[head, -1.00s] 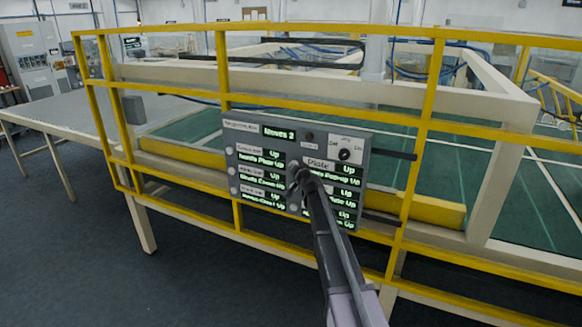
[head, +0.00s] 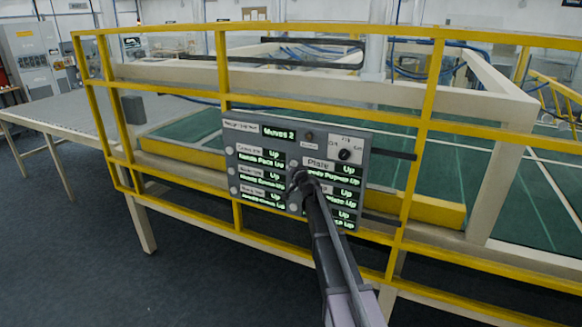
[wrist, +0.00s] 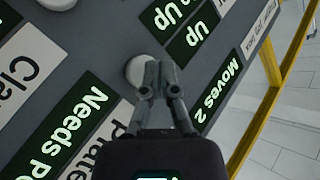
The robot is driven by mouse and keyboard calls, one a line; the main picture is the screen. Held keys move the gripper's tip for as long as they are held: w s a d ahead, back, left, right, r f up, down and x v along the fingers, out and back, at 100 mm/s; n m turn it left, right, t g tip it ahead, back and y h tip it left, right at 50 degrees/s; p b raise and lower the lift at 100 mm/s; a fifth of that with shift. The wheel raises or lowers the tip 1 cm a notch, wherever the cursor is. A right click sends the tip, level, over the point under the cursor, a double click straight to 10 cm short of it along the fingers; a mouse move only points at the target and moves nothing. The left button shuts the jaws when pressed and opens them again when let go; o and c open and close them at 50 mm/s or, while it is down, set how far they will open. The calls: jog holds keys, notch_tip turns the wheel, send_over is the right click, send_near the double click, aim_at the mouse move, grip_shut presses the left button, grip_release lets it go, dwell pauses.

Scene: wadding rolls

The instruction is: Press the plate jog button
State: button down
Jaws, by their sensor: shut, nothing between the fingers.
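A grey control panel (head: 332,133) hangs on the yellow railing, with green-lit displays and white labels. The "Plate" label (head: 318,163) is in its right column and partly shows in the wrist view (wrist: 92,157). My gripper (head: 298,178) is in front of the panel, below and left of that label. In the wrist view my gripper (wrist: 158,68) is shut and empty. Its tips overlap the right edge of a round whitish button (wrist: 137,68) near the "Plate" label. I cannot tell whether they touch it. The arm hides part of the right column in the head view.
Another white button (wrist: 60,3) lies beside a label starting "Cla". A black knob (head: 344,155) is at the panel's upper right. Yellow railing (head: 228,70) surrounds a green-floored table. Dark floor (head: 80,250) is clear at front left.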

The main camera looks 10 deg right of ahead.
jog(key=shift+a, duration=0.1)
dwell(0.3)
jog(key=shift+s+a, duration=0.7)
jog(key=shift+s, duration=0.35)
jog(key=shift+s+a, duration=0.7)
jog(key=shift+s, duration=0.3)
jog(key=s+a+f+n+g+y, duration=0.1)
jog(key=s+a+f+n+g, duration=0.2)
jog(key=s, duration=0.4)
jog(key=s+f+n+g, duration=0.1)
jog(key=s+f+g, duration=0.2)
jog(key=s+f, duration=0.3)
jog(key=s+a+f+n+g+y, duration=0.1)
jog(key=s+a+f+g, duration=0.15)
jog(key=s, duration=0.65)
jog(key=s+d+f+g+h, duration=0.2)
jog(key=s+g, duration=0.2)
jog(key=s, duration=0.6)
jog(key=s+d+f+g+h, duration=0.2)
jog(key=s+d+f+g, duration=0.1)
jog(key=s, duration=0.8)
jog(key=shift+s+d+n+g+h, duration=0.25)
jog(key=shift+d+n+g+h, duration=0.05)
jog(key=shift+g, duration=0.05)
